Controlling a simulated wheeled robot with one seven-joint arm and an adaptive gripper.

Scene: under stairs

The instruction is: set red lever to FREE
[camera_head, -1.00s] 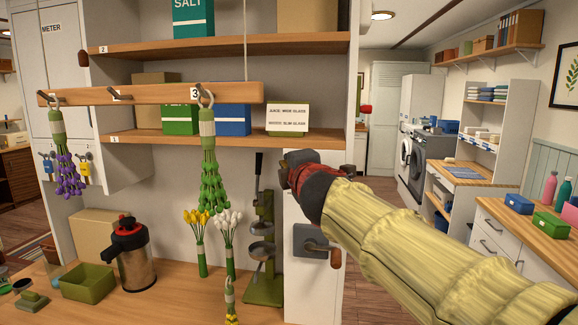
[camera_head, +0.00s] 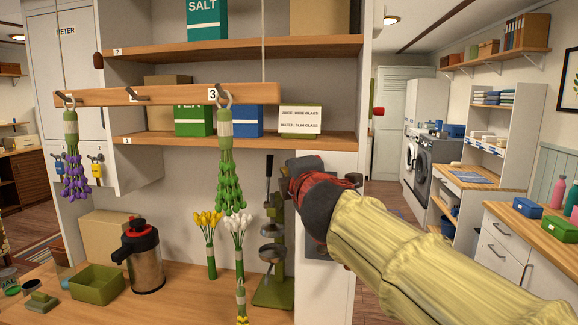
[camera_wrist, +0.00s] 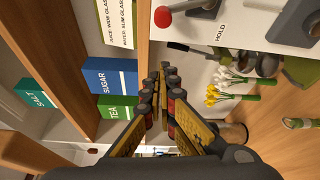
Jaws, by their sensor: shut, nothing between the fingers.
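The red lever shows in the wrist view as a red ball knob (camera_wrist: 163,17) at the top edge, with a grey arm and mount beside it on a white panel. A label reading HOLD (camera_wrist: 221,31) is on the panel to its right in that view. No FREE label is readable. My gripper (camera_wrist: 166,72) is shut and empty, its fingertips apart from the knob and below it in the picture. In the head view my gripper (camera_head: 303,178) is in front of the white panel and hides part of it; I cannot make out the lever there.
A wooden rail (camera_head: 165,95) with hanging flower bunches is left of my gripper. A shelf (camera_head: 200,141) with boxes and a card is behind. A green press (camera_head: 275,245) and a flask (camera_head: 146,258) stand on the counter.

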